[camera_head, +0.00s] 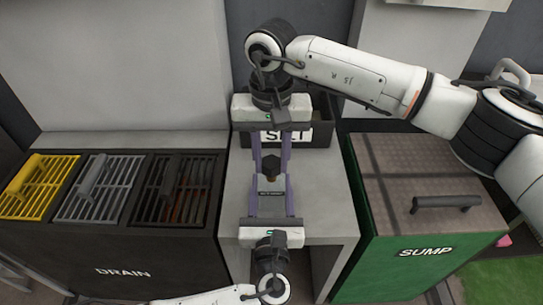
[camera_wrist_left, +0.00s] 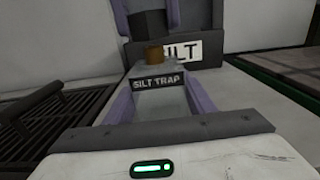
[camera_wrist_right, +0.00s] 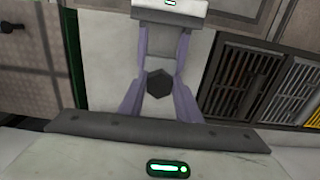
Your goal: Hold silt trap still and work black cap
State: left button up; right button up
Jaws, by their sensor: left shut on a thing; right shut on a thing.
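The silt trap (camera_head: 270,196) is a small grey body with a dark "SILT TRAP" label; the label also shows in the left wrist view (camera_wrist_left: 160,82). A brown neck (camera_wrist_left: 153,54) stands on its top. The black cap (camera_head: 270,164) is six-sided and sits just above the neck; it also shows in the right wrist view (camera_wrist_right: 159,83). I cannot tell if cap and neck touch. My left gripper (camera_head: 270,203), from the front, is shut on the silt trap's sides. My right gripper (camera_head: 270,160), from the back, is shut on the cap. Both have purple fingers.
A dark bin labelled SILT (camera_head: 315,132) stands behind on the grey counter (camera_head: 325,195). At left is the DRAIN unit (camera_head: 125,245) with yellow, grey and dark grates. At right is a green SUMP box (camera_head: 400,255) with a handled lid. Counter beside the trap is clear.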

jog(key=shift+f, duration=1.2)
dwell(0.3)
jog(key=o, duration=0.4)
jog(key=c, duration=0.4)
jog(key=m, duration=0.5)
jog(key=shift+a, duration=0.2)
jog(key=shift+m, duration=0.5)
jog(key=m, duration=0.6)
jog(key=shift+w+a+r, duration=0.1)
jog(key=shift+w+a, duration=0.05)
jog(key=shift+w, duration=0.05)
